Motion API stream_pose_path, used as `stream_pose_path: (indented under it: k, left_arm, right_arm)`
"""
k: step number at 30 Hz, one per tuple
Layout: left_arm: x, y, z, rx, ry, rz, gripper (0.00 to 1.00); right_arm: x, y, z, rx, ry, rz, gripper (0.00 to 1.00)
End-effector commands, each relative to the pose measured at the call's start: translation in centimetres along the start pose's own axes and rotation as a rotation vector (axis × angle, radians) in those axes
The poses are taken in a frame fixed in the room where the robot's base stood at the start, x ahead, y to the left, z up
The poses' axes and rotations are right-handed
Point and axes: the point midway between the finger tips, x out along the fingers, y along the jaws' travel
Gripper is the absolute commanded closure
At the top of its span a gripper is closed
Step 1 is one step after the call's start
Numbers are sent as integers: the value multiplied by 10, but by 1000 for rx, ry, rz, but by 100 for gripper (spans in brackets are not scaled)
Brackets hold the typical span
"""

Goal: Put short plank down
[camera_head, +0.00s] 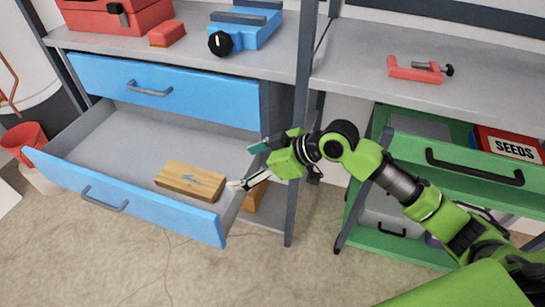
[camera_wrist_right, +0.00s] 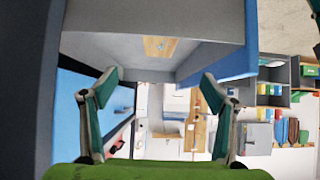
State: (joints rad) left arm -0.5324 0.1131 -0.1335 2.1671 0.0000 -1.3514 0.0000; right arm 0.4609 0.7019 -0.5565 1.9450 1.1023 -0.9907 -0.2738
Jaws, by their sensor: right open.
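The short plank (camera_head: 190,181), light wood with a blue-grey mark on top, lies flat in the open blue drawer (camera_head: 103,150), near its front right corner. It also shows in the wrist view (camera_wrist_right: 160,46), beyond the fingers. My right gripper (camera_head: 247,166) is open and empty at the drawer's right side, apart from the plank. Its two spread fingers show in the wrist view (camera_wrist_right: 159,77) with nothing between them. My left gripper is not in view.
A shut blue drawer (camera_head: 190,92) sits above the open one. A grey shelf post (camera_head: 300,190) stands close to my right gripper. A green drawer unit (camera_head: 400,245) is at the right. A red clamp (camera_head: 415,71) lies on the right shelf. Floor in front is clear.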

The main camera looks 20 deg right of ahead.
Motion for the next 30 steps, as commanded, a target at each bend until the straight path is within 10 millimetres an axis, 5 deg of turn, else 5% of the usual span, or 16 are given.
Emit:
stream_pose_path:
  k: [5,11,17,24,30]
  left_arm:
    - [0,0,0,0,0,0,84]
    - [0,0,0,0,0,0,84]
    - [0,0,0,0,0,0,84]
    - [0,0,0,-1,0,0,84]
    - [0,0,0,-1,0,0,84]
  right_arm:
    - [3,-4,6,7,-6,0,21]
    - [26,-33,60,88,-75,35,21]
    - [33,-73,160,278,-228,156,21]
    - [-13,-122,295,540,-500,367,21]
    - [-46,-144,344,628,-625,459,21]
